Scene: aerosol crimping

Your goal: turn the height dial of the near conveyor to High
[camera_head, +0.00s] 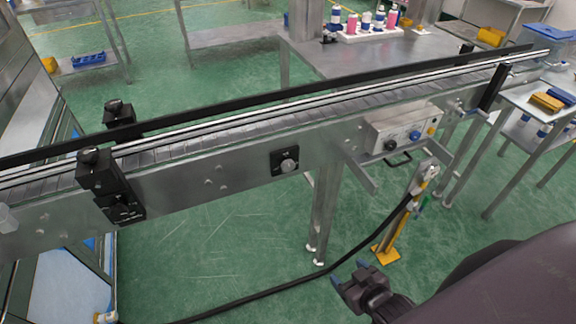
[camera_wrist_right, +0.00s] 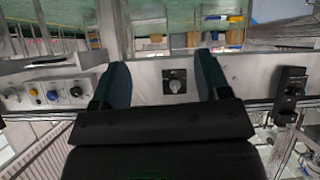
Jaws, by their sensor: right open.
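The near conveyor (camera_head: 230,170) runs across the head view, rising toward the right. Its height dial (camera_head: 288,165) is a round grey knob on a black square plate on the conveyor's front side. The dial also shows in the right wrist view (camera_wrist_right: 175,86), between my fingers but beyond them. Its pointer setting is too small to read. My right gripper (camera_head: 353,278) is open and empty, low in front of the conveyor and apart from the dial. In the right wrist view its two fingers (camera_wrist_right: 160,85) stand wide apart. My left gripper is not in view.
A grey control box (camera_head: 402,128) with several knobs is fixed right of the dial. A black clamp (camera_head: 108,185) stands at the left on the conveyor. A yellow-footed post (camera_head: 400,220) and a black cable (camera_head: 345,255) are below. Green floor is open in front of the dial.

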